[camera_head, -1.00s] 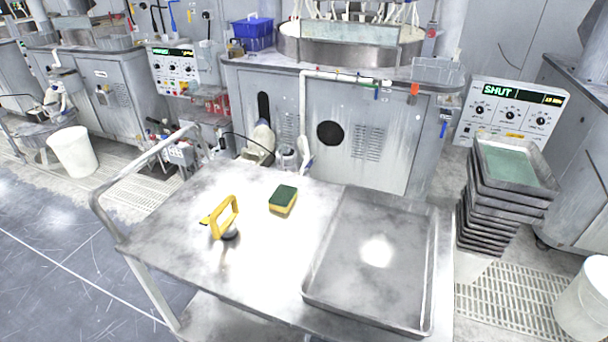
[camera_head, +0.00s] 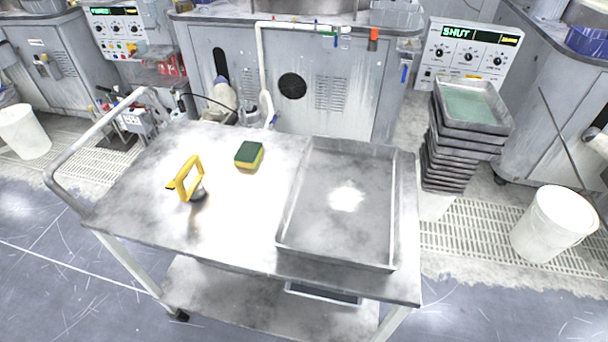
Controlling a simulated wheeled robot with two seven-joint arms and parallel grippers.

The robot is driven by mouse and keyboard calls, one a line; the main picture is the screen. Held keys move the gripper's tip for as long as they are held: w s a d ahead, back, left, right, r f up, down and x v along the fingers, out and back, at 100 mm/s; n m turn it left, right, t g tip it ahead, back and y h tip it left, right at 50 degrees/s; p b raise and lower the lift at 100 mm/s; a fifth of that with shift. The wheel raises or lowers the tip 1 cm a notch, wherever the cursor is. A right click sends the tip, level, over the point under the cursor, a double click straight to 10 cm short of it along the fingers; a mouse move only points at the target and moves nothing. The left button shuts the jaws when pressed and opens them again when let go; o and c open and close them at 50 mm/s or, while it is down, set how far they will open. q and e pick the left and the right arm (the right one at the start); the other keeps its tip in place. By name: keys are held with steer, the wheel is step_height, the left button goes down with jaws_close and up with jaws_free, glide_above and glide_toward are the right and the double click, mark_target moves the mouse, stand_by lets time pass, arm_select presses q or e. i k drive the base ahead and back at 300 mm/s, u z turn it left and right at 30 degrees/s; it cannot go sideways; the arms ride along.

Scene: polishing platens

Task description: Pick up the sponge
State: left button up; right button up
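A sponge (camera_head: 249,155), dark green on top and yellow below, lies on the metal cart top (camera_head: 228,225) toward its back edge. It sits between a yellow-handled tool (camera_head: 188,178) on its left and a shallow metal tray (camera_head: 338,215) on its right, touching neither. The yellow-handled tool stands on a dark round foot. The tray looks empty, with a bright light reflection on its floor. Neither of my grippers shows in the head view.
A cart rail (camera_head: 95,135) rises along the left side. Behind the cart stands a grey machine cabinet (camera_head: 345,95). A stack of metal trays (camera_head: 455,150) and a white bucket (camera_head: 552,222) stand to the right. The cart top's front left is clear.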

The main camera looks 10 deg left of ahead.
mark_target(249, 153)
steer(key=z, duration=2.75)
steer(key=k, duration=1.4)
steer(key=u, duration=1.6)
